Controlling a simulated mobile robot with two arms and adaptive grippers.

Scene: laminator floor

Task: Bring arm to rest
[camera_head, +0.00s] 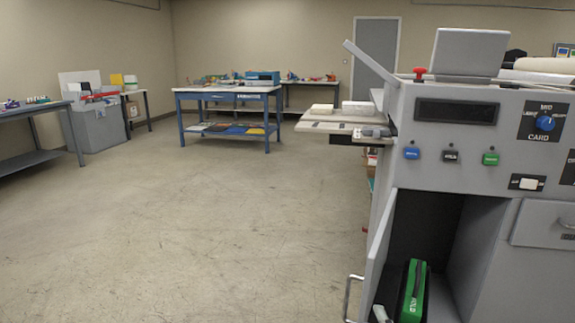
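Neither of my grippers can be made out in the head view, and no arm of mine is clearly visible. The grey laminator machine (455,170) fills the right side. Its lower compartment (425,230) stands open, with the door (377,255) swung out to the left. A green case (413,290) stands inside at the bottom, cut off by the picture's lower edge. A small pale grey piece (381,314) shows beside it; I cannot tell what it is.
The floor (190,220) is clear at the left and middle. A blue workbench (230,91) stands towards the back. A grey bin (98,127) and a side table (30,158) are at the left. A side shelf (325,126) juts left from the machine, holding small items.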

